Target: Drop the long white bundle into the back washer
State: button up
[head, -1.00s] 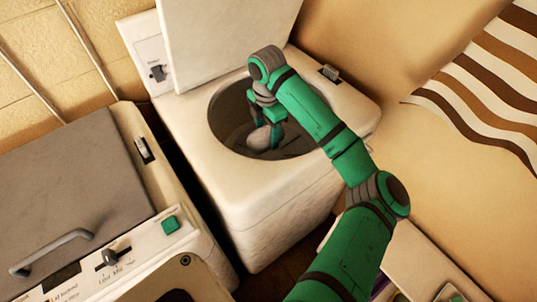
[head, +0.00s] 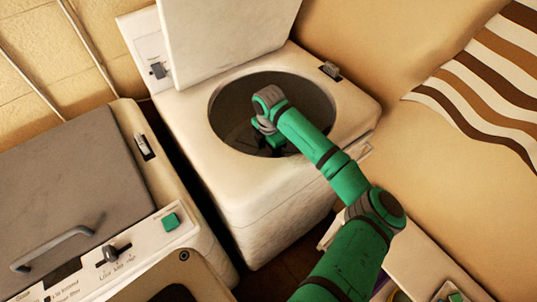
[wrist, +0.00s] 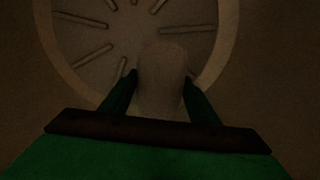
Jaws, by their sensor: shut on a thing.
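The back washer (head: 285,185) is a white top-loader with its lid raised and its round drum opening uncovered. My gripper (head: 273,142) reaches down into the drum, and its tips are hard to make out in the shade there. In the dim wrist view, my gripper (wrist: 160,88) has a finger on each side of a pale, rounded bundle (wrist: 162,72) and is shut on it. The bundle is over the ribbed drum floor (wrist: 95,45); I cannot tell whether it touches the floor. In the head view the bundle is hidden.
A second machine with a closed grey lid (head: 70,190) and a handle stands at the left, with a dark gap between the two. The raised lid (head: 225,35) stands behind the opening. A striped cloth (head: 490,85) is at the right.

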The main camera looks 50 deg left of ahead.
aim_at(268, 152)
jog(key=shift+f, duration=0.3)
jog(key=shift+f, duration=0.65)
jog(key=o, duration=1.5)
jog(key=shift+o, duration=0.2)
jog(key=shift+r, duration=0.1)
notch_tip(268, 152, up, 13)
